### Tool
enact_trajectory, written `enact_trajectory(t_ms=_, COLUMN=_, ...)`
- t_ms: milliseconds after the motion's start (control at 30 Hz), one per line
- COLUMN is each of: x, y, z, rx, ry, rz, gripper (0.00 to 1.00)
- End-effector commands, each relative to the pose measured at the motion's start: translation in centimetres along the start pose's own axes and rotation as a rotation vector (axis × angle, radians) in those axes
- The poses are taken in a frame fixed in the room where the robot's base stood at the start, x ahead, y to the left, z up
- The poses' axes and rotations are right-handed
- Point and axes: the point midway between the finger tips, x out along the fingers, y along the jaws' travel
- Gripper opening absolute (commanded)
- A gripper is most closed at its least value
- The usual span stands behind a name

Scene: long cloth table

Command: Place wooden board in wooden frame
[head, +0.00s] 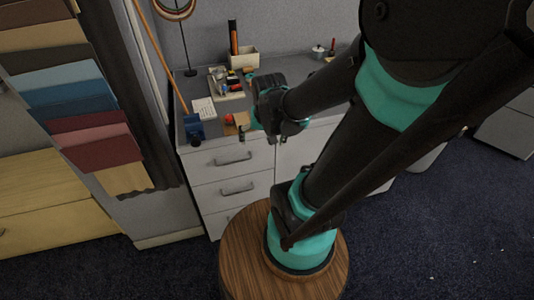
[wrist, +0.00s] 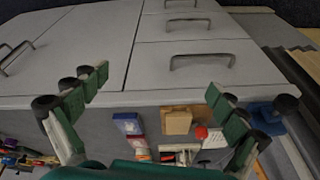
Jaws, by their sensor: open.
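A small tan wooden piece (wrist: 178,122) lies near the front edge of the cabinet top, between my fingers in the wrist view. It also shows as a small tan patch (head: 242,118) left of my gripper in the head view. I cannot tell whether it is the board, the frame or both together. My gripper (wrist: 158,82) is open, its green-padded fingers wide apart with nothing between the tips. In the head view my gripper (head: 264,132) is at the front edge of the cabinet top and hides part of it.
A blue object (head: 193,128), a white paper (head: 204,108) and a cluttered tray (head: 228,84) are left of my gripper. A blue-and-red box (wrist: 128,124) is beside the wooden piece. A pen holder (head: 243,58) stands at the back. Drawers (head: 234,158) are below the cabinet top.

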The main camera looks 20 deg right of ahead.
Motion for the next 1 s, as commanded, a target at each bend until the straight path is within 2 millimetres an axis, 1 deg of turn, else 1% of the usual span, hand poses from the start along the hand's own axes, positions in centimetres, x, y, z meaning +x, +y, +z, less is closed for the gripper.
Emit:
enact_trajectory(t_ms=33, x=0.4, y=0.6, z=1.4, rx=-0.069, ry=0.018, rz=-0.007, gripper=0.98)
enact_trajectory(t_ms=100, x=0.8, y=1.1, z=2.7, rx=-0.157, ry=0.038, rz=-0.014, gripper=0.98)
enact_trajectory(t_ms=233, x=1.2, y=1.6, z=4.0, rx=-0.250, ry=0.060, rz=-0.019, gripper=0.98)
enact_trajectory(t_ms=367, x=1.3, y=1.6, z=4.2, rx=-0.274, ry=0.066, rz=-0.020, gripper=0.98)
enact_trajectory(t_ms=1000, x=1.3, y=1.6, z=4.2, rx=-0.271, ry=0.064, rz=-0.020, gripper=0.98)
